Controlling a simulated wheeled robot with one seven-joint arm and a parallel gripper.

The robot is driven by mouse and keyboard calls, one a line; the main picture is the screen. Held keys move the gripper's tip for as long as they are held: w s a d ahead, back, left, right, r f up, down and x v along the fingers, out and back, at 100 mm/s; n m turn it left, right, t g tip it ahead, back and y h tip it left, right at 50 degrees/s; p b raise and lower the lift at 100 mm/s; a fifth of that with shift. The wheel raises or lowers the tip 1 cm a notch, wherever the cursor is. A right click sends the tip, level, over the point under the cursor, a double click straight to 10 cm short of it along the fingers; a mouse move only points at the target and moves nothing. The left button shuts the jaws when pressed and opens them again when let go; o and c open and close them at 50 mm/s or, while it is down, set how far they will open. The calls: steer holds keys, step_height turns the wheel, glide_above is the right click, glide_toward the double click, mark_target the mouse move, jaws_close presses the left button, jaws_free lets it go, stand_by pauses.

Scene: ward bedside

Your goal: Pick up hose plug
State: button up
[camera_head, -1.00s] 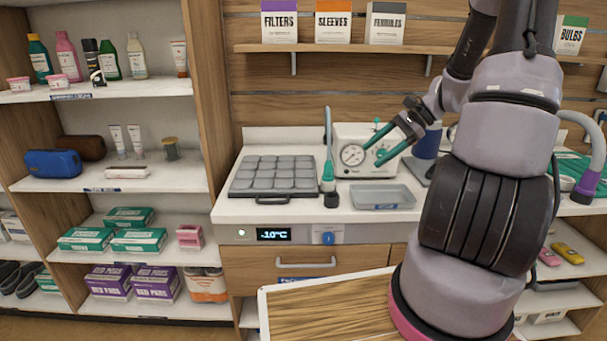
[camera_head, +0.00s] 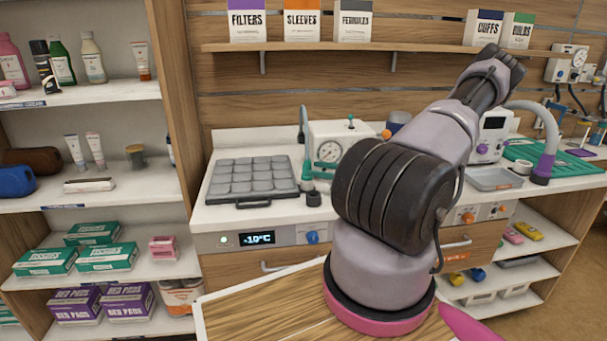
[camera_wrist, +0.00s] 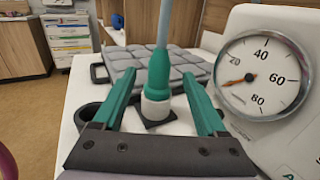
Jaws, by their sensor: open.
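The hose plug (camera_wrist: 158,78) is a teal sleeve with a white collar below it and a pale grey-blue hose rising from its top. It stands upright on a small dark base. In the wrist view my gripper (camera_wrist: 160,80) is open, with one teal finger on each side of the plug; I cannot tell whether either finger touches it. In the head view the plug (camera_head: 307,171) stands on the counter, right of the grey padded tray. My gripper is hidden behind my arm there.
A white gauge box (camera_wrist: 262,75) stands close on the right of my gripper. A grey padded tray (camera_head: 250,180) lies left of the plug on the white counter (camera_head: 225,215). A black ring-shaped holder (camera_head: 313,198) sits in front of the plug.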

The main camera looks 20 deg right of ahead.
steer(key=x, duration=0.7)
steer(key=shift+a+f, duration=0.1)
steer(key=shift+a, duration=0.05)
jaws_close()
